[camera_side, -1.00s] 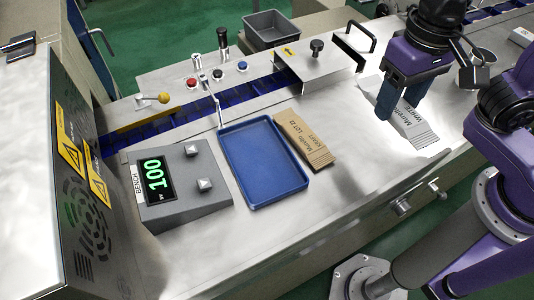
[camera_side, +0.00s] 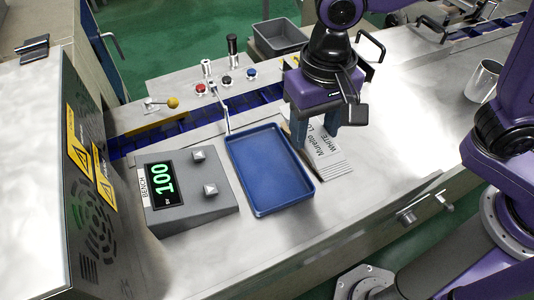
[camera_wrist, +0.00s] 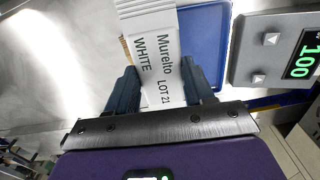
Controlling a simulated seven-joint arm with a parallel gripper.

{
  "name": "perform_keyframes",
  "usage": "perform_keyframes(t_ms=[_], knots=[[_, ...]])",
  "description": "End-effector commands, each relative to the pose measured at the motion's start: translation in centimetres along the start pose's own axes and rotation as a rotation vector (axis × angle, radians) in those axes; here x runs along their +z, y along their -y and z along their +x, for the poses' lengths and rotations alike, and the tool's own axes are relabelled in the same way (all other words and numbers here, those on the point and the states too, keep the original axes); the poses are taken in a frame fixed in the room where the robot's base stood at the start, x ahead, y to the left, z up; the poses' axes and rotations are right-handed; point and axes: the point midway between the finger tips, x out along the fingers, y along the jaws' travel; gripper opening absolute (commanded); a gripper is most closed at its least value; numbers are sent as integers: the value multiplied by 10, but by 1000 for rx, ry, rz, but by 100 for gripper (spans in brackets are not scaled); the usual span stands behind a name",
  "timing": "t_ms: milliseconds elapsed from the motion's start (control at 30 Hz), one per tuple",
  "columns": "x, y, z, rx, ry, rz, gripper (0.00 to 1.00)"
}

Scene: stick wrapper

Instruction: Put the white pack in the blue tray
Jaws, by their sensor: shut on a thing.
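In the wrist view the white pack (camera_wrist: 150,50) lies lengthwise between the two fingers of my gripper (camera_wrist: 162,88). The blue tray (camera_side: 268,170) is empty and sits just left of the held pack in the side view. In the wrist view the tray (camera_wrist: 205,35) shows beside and partly behind the pack. The pack's height above the bench is hard to tell.
A brown pack (camera_side: 299,163) lies right of the tray, mostly hidden by the white pack. A grey scale box (camera_side: 185,190) reading 100 stands left of the tray. A blue conveyor (camera_side: 190,121) and knobs lie behind.

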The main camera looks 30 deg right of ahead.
Motion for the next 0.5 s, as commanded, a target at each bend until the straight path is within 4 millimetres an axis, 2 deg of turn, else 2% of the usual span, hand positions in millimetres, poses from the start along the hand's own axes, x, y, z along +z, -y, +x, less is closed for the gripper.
perform_keyframes(t_ms=[200, 500], knots=[[-22, 27, 21, 5, 2, 1, 24], [-42, 52, 59, 2, 1, 1, 24]])
